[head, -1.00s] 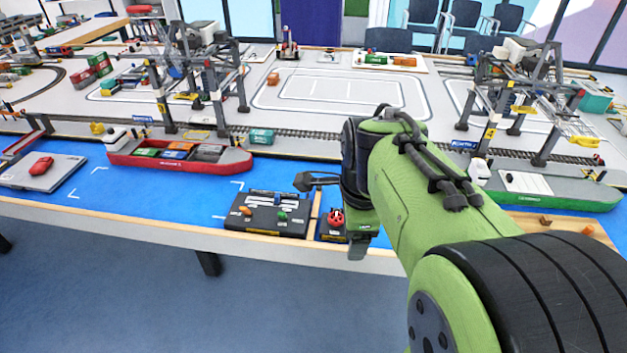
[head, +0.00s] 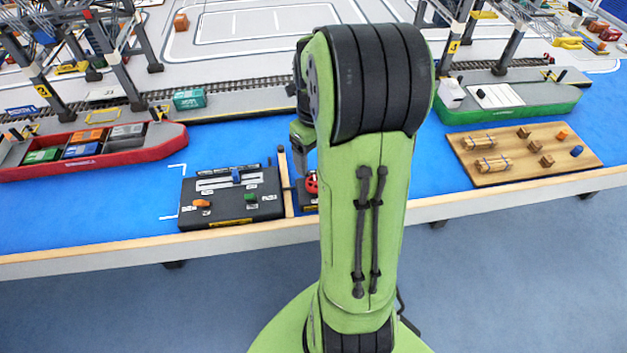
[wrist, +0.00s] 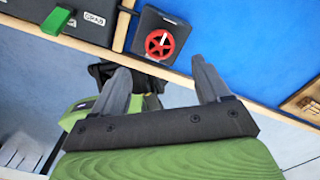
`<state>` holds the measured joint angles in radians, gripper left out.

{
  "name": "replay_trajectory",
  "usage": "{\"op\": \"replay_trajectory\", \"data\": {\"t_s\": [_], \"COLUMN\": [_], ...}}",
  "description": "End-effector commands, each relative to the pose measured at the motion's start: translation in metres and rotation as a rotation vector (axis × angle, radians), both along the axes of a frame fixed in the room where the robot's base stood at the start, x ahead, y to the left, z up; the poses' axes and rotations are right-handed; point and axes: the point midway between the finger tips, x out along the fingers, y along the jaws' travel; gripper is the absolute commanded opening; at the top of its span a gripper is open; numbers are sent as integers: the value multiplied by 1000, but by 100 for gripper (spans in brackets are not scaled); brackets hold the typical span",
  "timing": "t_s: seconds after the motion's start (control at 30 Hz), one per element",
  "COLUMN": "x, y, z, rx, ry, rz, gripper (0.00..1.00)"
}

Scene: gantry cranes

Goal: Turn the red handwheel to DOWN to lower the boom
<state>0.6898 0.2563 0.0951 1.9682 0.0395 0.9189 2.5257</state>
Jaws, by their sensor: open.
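The red handwheel (wrist: 160,44) sits on a small black box (wrist: 147,22) at the table's front edge. It has spokes and a white mark, and I cannot read any DOWN label. In the head view the handwheel (head: 311,184) is partly hidden behind my arm. My gripper (wrist: 162,74) is open and empty. In the wrist view its two fingers point toward the handwheel, which lies beyond the tips and roughly between them, apart from them. In the head view the gripper is mostly hidden by my arm. The cranes' booms stand at the back.
A wider black control panel (head: 232,198) with orange, green and blue levers is left of the handwheel, past a wooden strip (head: 285,184). A red ship (head: 95,153) lies left, a green ship (head: 512,97) right. A wooden board (head: 524,152) with small parts is at right.

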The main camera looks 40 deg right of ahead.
Motion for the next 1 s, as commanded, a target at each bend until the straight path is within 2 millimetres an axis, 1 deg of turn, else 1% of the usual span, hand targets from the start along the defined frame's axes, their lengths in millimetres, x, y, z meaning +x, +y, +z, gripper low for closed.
{"op": "replay_trajectory", "data": {"t_s": [0.03, 0.1, 0.2, 0.3, 0.43, 0.67, 0.77, 1.0], "x": [-1, -1, -1, 0, 0, 0, 0, 0], "y": [0, 0, 0, 0, 0, 0, 0, 0], "z": [-18, -36, -58, -74, -83, -83, -82, -82], "rx": [2, 2, 1, 1, 0, -1, -1, -1], "ry": [3, 4, 2, 1, 0, -1, -1, -1], "rz": [-1, -1, 0, 1, 2, 2, 2, 2], "gripper": [76, 76, 76, 76, 76, 76, 63, 26]}}
